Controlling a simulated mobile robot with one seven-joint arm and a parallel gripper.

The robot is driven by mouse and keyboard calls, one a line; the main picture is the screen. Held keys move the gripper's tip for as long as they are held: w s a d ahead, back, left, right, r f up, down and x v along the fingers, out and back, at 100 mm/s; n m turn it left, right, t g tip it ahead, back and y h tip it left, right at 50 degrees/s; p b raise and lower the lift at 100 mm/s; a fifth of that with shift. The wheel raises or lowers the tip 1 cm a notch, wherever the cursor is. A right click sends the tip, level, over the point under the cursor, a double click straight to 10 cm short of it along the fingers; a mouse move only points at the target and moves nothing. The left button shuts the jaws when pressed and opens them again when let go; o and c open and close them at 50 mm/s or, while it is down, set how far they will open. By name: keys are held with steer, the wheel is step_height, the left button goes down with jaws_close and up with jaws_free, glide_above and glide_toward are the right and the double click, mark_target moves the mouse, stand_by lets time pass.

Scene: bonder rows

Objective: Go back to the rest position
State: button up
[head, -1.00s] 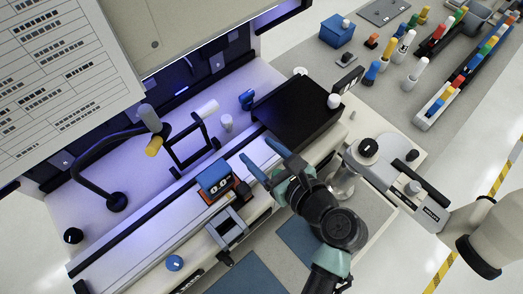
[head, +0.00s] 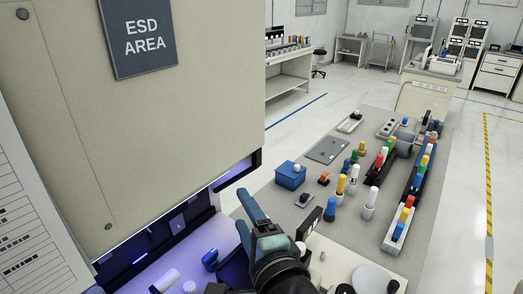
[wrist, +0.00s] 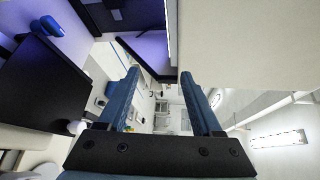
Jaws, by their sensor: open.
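My gripper (head: 246,220) shows at the bottom middle of the head view, with its blue fingers pointing up and to the left. It is in front of the machine's opening, left of the grey table. In the wrist view my gripper (wrist: 170,95) has its two blue fingers spread apart, with nothing between them. The room's far side shows through the gap. No rest position is marked in the frames.
A large beige machine housing (head: 180,120) stands close on the left. The grey table (head: 325,205) at right holds a blue box (head: 290,175), several coloured bottles and racks. Open floor lies beyond.

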step_height(320, 180, up, 18)
steer(key=s+d+n+t+h, duration=0.1)
steer(key=d+n+t+h, duration=0.1)
steer(key=n+t, duration=0.5)
steer(key=s+r+n+t+h, duration=0.2)
steer(key=s+r+n, duration=0.2)
steer(key=r, duration=0.4)
steer(key=s+r+n+t+h+b, duration=0.1)
steer(key=s+r+n+t+h, duration=0.1)
steer(key=s+r, duration=0.5)
steer(key=shift+s+d+r+n+t+b, duration=0.35)
steer(key=shift+r+n+t, duration=0.45)
steer(key=shift+n, duration=0.3)
steer(key=shift+w, duration=0.1)
